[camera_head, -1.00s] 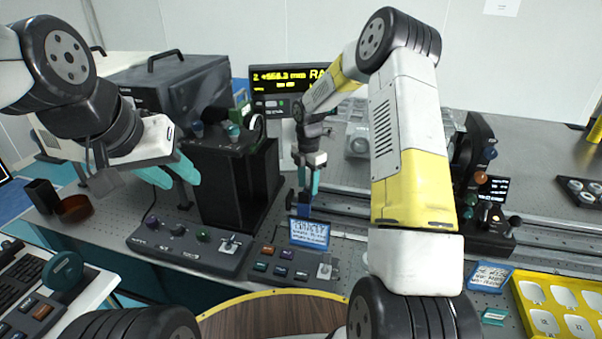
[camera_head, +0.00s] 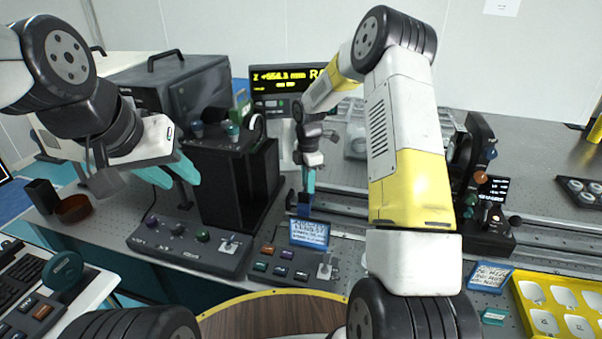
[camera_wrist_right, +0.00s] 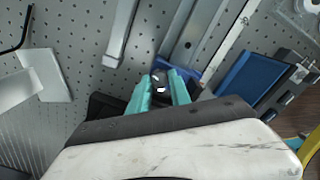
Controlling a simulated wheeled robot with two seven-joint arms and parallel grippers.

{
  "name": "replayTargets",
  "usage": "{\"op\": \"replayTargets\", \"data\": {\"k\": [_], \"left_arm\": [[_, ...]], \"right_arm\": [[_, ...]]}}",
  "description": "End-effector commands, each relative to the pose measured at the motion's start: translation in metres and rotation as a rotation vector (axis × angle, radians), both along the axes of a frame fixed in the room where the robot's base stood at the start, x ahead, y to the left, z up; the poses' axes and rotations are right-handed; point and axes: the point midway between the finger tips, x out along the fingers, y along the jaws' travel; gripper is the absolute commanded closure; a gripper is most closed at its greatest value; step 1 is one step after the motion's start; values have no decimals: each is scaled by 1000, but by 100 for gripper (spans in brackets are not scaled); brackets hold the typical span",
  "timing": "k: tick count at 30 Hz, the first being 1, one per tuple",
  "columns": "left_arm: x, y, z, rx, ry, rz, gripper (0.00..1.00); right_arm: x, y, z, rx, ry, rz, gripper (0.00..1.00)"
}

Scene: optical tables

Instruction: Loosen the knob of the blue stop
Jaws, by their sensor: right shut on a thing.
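The blue stop (camera_head: 303,209) is on the rail at the middle of the head view, below my right gripper. In the right wrist view it shows as a blue block (camera_wrist_right: 192,78) behind the fingertips. That gripper points down and is shut on the knob. My left gripper (camera_head: 172,176) is raised at the left, over the table and away from the stop. Its two teal fingers are apart, with nothing between them.
A blue-framed label (camera_head: 309,234) and a button box (camera_head: 292,266) stand in front of the stop. A black housing (camera_head: 232,185) is close to its left. The rails (camera_head: 345,209) run rightward. A yellow tray (camera_head: 555,300) lies at front right.

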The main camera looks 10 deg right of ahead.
Motion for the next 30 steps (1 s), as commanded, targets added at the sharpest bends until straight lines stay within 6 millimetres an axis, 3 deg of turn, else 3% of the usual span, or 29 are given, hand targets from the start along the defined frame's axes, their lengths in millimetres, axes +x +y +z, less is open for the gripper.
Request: {"op": "replayTargets", "data": {"k": [30], "left_arm": [[0, 0, 0, 0, 0, 0, 64]], "right_arm": [[2, 0, 1, 0, -3, -966, 100]]}}
